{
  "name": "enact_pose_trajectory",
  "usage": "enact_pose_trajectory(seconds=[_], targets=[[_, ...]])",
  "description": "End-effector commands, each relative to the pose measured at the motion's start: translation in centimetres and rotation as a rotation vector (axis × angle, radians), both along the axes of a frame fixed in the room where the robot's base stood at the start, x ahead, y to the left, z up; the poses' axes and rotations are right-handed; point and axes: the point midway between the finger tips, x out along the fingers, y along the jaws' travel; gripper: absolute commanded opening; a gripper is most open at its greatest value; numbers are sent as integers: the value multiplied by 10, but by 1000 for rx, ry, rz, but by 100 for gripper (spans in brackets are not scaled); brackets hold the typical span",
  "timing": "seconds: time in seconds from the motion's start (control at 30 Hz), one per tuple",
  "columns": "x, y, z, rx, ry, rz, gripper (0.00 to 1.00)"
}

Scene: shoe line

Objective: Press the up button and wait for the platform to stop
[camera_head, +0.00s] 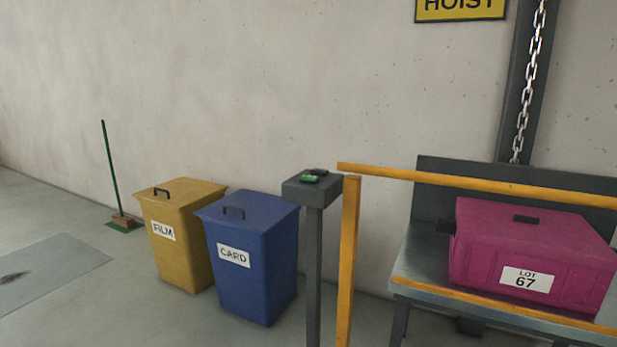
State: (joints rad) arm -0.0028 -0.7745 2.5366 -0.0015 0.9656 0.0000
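A grey control post (314,262) stands in the middle, with a box-shaped head (297,190) on top. A green button (309,179) shows on the head, with a dark button (318,172) just behind it; I cannot read any marking on either. The grey hoist platform (424,266) is at the right, raised above the floor, and a magenta crate (500,245) labelled LOT 67 sits on it. A chain (529,82) hangs down a dark mast behind the platform. My gripper is not in this view.
A yellow rail (400,173) on a yellow post (347,260) runs across the platform's front, right beside the control post. A blue CARD bin (252,270) and a yellow FILM bin (180,240) stand left of it.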

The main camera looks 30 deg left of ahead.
Motion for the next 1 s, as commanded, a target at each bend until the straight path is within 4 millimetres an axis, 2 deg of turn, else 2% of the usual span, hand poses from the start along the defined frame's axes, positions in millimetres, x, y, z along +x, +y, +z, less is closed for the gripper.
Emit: enact_pose_trajectory(seconds=[0.13,0.3,0.33,1.0], targets=[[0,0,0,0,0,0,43],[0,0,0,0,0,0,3],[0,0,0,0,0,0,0],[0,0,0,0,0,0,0]])
